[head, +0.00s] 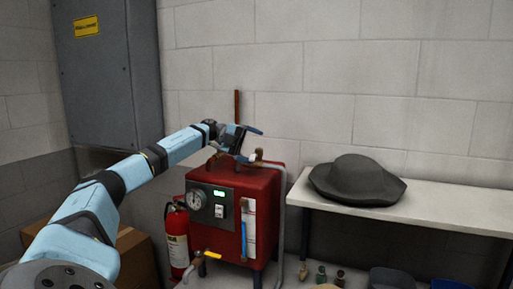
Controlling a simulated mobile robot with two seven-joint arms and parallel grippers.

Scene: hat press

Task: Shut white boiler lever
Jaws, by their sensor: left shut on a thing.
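The red boiler (262,187) stands on legs near the wall, with a gauge, a green display and switches on its front. My left gripper (248,144) is over the boiler's top, its arm coming in from the lower left. It is shut at the white lever (259,154), of which only a small light end shows beside the fingers. The gripper hides the rest of the lever, so its exact angle cannot be told. A brass fitting shows just right of it. My right gripper is not in view.
A yellow-handled valve (213,255) is low on the boiler's front. A fire extinguisher (177,240) stands left of it. A grey hat (357,180) lies on a white shelf (440,204) at right. A grey cabinet (108,75) hangs at upper left.

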